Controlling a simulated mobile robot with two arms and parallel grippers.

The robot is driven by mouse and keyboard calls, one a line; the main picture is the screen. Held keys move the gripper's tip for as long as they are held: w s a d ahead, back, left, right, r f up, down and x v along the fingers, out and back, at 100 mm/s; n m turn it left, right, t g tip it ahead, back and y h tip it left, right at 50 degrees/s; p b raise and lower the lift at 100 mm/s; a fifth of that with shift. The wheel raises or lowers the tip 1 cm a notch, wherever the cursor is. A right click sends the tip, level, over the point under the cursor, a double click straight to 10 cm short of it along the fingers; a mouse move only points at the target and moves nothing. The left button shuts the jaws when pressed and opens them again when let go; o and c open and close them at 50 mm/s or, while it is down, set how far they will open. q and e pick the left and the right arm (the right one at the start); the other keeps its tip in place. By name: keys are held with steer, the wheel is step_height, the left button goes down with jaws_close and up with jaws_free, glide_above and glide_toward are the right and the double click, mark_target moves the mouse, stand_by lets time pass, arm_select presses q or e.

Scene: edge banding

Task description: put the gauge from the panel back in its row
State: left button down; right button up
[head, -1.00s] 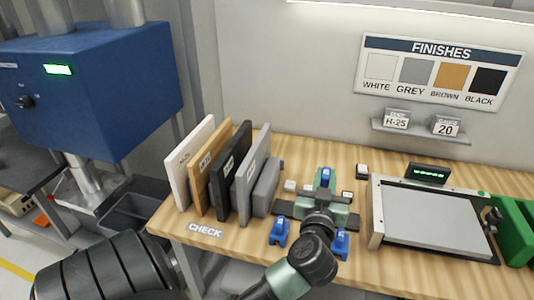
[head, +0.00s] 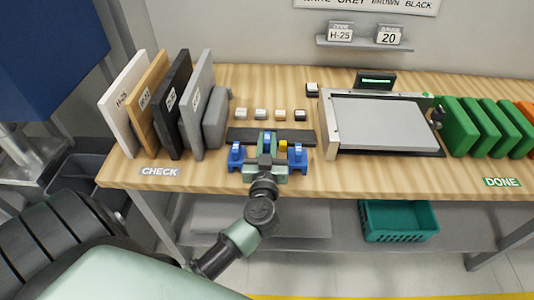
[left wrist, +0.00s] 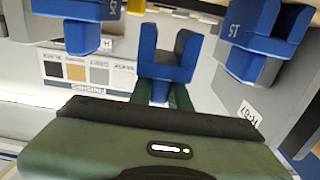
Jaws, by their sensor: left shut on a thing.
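My left gripper (head: 265,160) is shut on the middle blue gauge (head: 267,140), which has a white label. In the left wrist view this U-shaped gauge (left wrist: 168,62) stands between my fingers, its prongs apart and empty. One blue gauge (head: 235,156) is to its left and another blue gauge (head: 298,156) to its right in the head view. The held gauge is between them, slightly farther back. I cannot tell whether it touches its seat; my gripper hides its lower part. My right gripper is not in view.
Upright panels (head: 165,105) stand at the left above the CHECK label. Small sample blocks (head: 260,115) lie behind a dark strip (head: 240,135). A grey plate in a frame (head: 328,125) and green pieces (head: 460,125) are at the right. A yellow piece (head: 283,146) is close beside my gripper.

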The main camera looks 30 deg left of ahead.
mark_target(267, 152)
arm_select(q)
step_height(267, 152, down, 3)
steer(key=shift+b, duration=0.45)
steer(key=shift+f, duration=0.4)
steer(key=shift+f, duration=0.15)
steer(key=c, duration=1.3)
jaws_free()
